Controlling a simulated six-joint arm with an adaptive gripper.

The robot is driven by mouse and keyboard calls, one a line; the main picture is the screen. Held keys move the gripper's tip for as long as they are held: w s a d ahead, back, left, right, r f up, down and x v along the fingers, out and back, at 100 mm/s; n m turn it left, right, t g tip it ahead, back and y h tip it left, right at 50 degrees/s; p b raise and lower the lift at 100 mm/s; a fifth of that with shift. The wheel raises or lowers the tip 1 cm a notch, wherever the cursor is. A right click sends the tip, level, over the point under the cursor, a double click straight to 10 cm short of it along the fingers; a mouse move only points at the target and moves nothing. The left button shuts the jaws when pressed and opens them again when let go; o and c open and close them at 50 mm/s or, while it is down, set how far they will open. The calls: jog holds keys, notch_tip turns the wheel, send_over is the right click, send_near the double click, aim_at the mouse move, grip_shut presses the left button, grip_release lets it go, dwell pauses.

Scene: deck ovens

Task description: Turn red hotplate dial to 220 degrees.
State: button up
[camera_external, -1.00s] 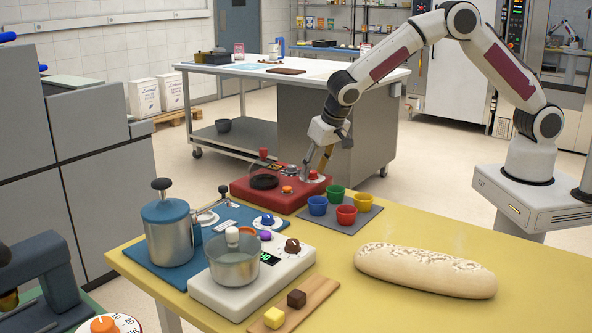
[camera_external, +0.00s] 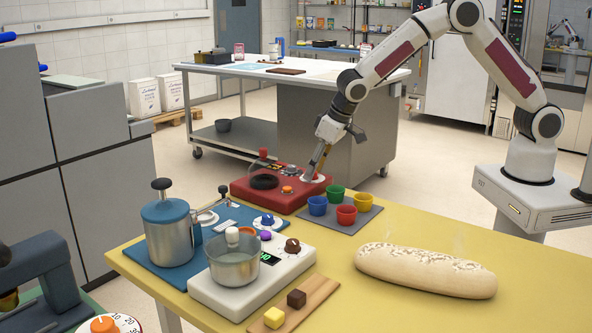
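The red hotplate (camera_external: 243,193) sits at the far left edge of the yellow table, with a dark round plate (camera_external: 264,181) on top. Its dial (camera_external: 320,179), with a pale scale, is at the right end, largely covered by my gripper. My gripper (camera_external: 311,173) points down and left, its fingertips at the dial. I cannot tell whether the fingers touch or enclose the knob, and the scale is too small to read. The fingers overlap in this view, so their opening does not show. An orange knob (camera_external: 287,190) is on the hotplate's front side.
Green, blue, yellow and red cups stand on a grey mat (camera_external: 345,222) just right of the hotplate. A scale (camera_external: 230,297) with a metal pot, a blue-lidded canister (camera_external: 168,232) and a long loaf (camera_external: 425,270) are nearer.

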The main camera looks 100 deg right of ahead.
jog(key=shift+d+n+t+y, duration=0.1)
jog(key=shift+n+t+y, duration=0.3)
jog(key=shift+n, duration=1)
jog(key=shift+d+n+t+y, duration=0.1)
jog(key=shift+n+y, duration=0.5)
jog(key=shift+n, duration=0.8)
jog(key=shift+d+n+g+y, duration=0.15)
jog(key=shift+n+y, duration=0.4)
jog(key=shift+n, duration=0.9)
jog(key=shift+d+n+g+y, duration=0.15)
jog(key=shift+n+y, duration=0.4)
jog(key=shift+n, duration=0.9)
jog(key=shift+m, duration=0.9)
jog(key=v, duration=0.3)
jog(key=s+v, duration=0.1)
jog(key=v, duration=0.3)
jog(key=shift+s+a, duration=0.2)
jog(key=shift+s, duration=0.1)
jog(key=s+a+r+m+g, duration=0.1)
jog(key=s+a+r, duration=0.3)
jog(key=s, duration=0.7)
jog(key=s+a+r+m+g+h, duration=0.1)
jog(key=s+a+r+m, duration=0.2)
jog(key=s, duration=0.8)
jog(key=shift+s+a+r, duration=0.35)
jog(key=shift+a+r, duration=0.25)
jog(key=shift+a, duration=0.25)
